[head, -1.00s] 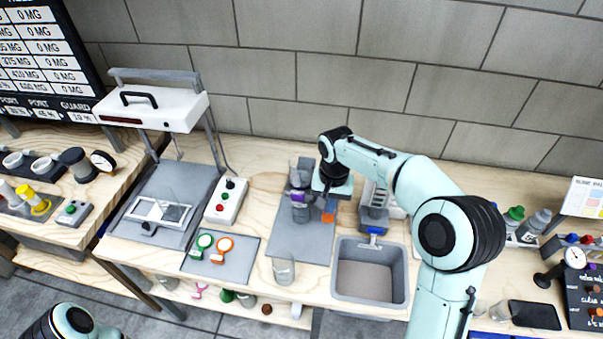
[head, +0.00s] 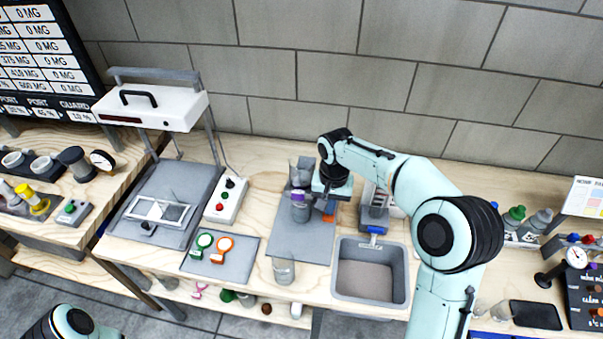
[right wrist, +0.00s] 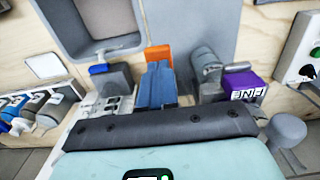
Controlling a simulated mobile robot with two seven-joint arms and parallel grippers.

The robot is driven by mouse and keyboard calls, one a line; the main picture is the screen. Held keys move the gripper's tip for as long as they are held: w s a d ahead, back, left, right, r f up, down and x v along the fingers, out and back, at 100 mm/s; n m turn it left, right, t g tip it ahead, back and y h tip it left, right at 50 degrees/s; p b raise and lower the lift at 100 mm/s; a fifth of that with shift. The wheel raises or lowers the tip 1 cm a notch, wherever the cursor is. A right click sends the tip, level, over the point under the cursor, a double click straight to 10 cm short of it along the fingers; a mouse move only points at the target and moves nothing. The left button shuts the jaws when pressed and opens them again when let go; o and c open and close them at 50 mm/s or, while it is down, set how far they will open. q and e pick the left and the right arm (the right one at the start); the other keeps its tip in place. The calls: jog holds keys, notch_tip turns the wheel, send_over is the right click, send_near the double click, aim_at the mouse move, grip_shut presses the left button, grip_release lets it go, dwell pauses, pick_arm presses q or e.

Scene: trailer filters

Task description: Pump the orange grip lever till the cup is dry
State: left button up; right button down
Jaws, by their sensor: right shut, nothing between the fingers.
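The orange grip (head: 328,217) of the lever sits on the grey mat beside a grey pump-like body with a purple block (head: 298,196). In the right wrist view the orange grip (right wrist: 158,55) lies just beyond my right gripper's blue fingers (right wrist: 157,87), which are shut and empty. They are over or against the lever; I cannot tell if they touch. The purple block reads "FINE" in the right wrist view (right wrist: 245,86). A clear cup (head: 284,270) stands at the mat's front; its contents are unclear. My left gripper is out of view.
A grey sink (head: 341,289) lies front right of the mat, with a blue-and-grey fixture (head: 374,228) behind it. A button box (head: 226,201) and a tray with green and orange rings (head: 200,268) are to the left. The wall closes the back.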

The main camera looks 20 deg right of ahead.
aim_at(329, 219)
jog(key=shift+s+f+b, duration=0.1)
jog(key=shift+f+b, duration=0.2)
jog(key=shift+f, duration=0.6)
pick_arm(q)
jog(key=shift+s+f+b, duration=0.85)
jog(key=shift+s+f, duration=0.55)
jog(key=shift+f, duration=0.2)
pick_arm(e)
jog(key=shift+f, duration=2.05)
jog(key=shift+r+p, duration=1.65)
jog(key=shift+r, duration=1.8)
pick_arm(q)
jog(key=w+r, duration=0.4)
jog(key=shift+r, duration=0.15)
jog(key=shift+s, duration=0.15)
pick_arm(e)
jog(key=shift+f, duration=0.1)
